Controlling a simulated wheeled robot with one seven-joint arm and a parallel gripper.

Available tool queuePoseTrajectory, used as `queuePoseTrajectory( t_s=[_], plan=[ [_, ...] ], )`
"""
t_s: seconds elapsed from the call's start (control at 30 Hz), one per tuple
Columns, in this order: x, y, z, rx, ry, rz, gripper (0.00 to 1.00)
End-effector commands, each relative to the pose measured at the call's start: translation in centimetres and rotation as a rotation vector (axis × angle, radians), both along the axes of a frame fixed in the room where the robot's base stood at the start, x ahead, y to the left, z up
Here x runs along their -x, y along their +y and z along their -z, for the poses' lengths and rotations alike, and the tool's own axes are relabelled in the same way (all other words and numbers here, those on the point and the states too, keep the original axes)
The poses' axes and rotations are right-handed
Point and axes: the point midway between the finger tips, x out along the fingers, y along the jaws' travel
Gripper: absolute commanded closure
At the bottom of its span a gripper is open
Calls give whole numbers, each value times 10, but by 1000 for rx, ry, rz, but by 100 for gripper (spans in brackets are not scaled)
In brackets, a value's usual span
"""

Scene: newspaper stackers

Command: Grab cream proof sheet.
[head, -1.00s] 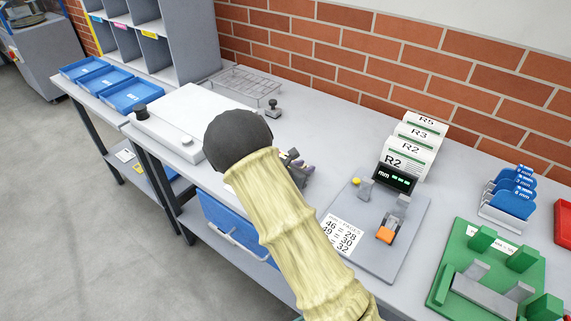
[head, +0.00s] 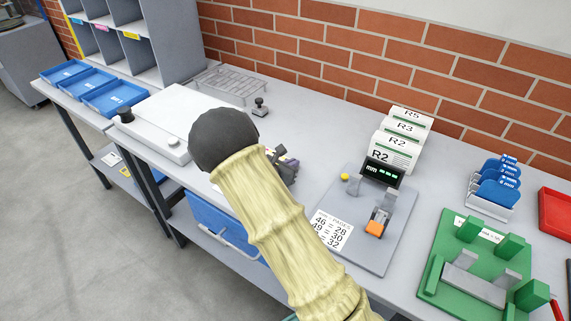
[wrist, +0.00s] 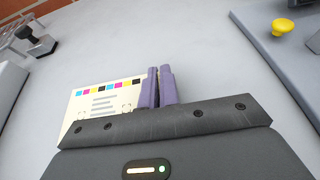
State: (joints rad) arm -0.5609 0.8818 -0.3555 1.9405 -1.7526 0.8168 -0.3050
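The cream proof sheet (wrist: 104,102) shows in the wrist view, with a row of colour patches along its far edge and grey printed lines. It lies left of the fingers and its right edge meets the left finger. Its near edge is hidden by my gripper's dark body. My gripper (wrist: 158,88) has two purple fingers drawn together with almost no gap, low over the grey bench. I cannot tell whether any part of the sheet is between them. In the head view my arm hides most of my gripper (head: 290,165), and I cannot make out the sheet.
A grey board (head: 385,247) with a yellow knob (head: 345,177), a display (head: 382,172) and an orange-tipped part stands right of my arm. R-labelled cards (head: 397,148) stand behind it. A green fixture (head: 440,285) is farther right. A white flat unit (head: 175,118) is left.

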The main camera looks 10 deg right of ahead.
Motion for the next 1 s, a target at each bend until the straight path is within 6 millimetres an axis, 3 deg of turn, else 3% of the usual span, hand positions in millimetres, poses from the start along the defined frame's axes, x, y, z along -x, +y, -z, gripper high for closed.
queuePoseTrajectory(
  t_s=[0.5,0.67,1.0],
  plan=[
    [0,0,-87,-2,-4,1,100],
    [0,0,-96,-1,-1,0,100],
    [0,0,-96,0,0,0,100]
  ],
)
